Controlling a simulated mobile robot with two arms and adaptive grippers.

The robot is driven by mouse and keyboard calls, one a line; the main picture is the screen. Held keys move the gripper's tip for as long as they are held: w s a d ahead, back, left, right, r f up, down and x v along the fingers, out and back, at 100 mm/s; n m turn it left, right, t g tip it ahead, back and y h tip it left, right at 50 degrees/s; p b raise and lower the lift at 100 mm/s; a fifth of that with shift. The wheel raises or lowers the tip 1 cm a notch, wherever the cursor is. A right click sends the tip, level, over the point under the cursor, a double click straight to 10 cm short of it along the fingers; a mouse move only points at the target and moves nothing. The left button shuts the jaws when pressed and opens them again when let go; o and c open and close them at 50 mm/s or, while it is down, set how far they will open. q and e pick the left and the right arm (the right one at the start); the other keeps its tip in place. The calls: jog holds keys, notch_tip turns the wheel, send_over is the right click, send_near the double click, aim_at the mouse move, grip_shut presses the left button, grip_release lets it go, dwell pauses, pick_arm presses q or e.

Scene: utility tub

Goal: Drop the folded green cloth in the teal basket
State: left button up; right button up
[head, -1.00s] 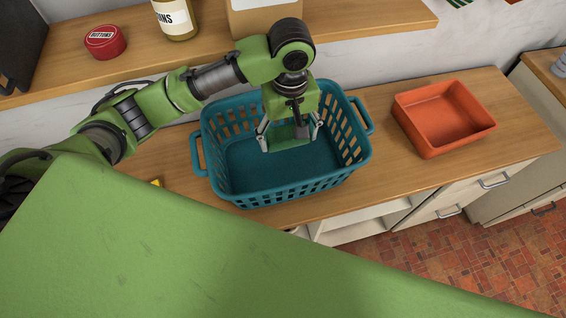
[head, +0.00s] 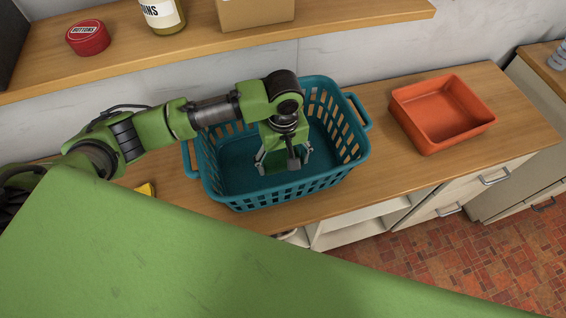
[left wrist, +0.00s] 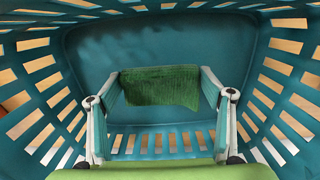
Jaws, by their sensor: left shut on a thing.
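The teal basket (head: 352,165) stands on the wooden counter in the head view, and its slotted walls and floor fill the left wrist view (left wrist: 90,50). My left gripper (head: 284,165) is down inside the basket. In the left wrist view my left gripper (left wrist: 160,88) is shut on the folded green cloth (left wrist: 162,87), which sits between its two fingers above the basket floor. I cannot tell whether the cloth touches the floor. In the head view the cloth is hidden by the gripper. My right gripper is not in view.
An orange tray (head: 443,115) stands on the counter to the right of the basket. A shelf (head: 320,22) runs behind, with a red buttons tin (head: 88,38), a jar (head: 162,14) and a cardboard box (head: 255,12). A small yellow thing (head: 147,189) lies left of the basket.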

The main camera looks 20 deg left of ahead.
aim_at(283, 168)
pick_arm(q)
jog(key=shift+f, duration=1.1)
jog(key=shift+f, duration=0.3)
jog(key=shift+f+p, duration=0.3)
jog(key=o, duration=1.1)
notch_tip(283, 168, up, 13)
jog(key=shift+r+b, duration=0.15)
jog(key=shift+b, duration=0.95)
jog(key=shift+d, duration=0.1)
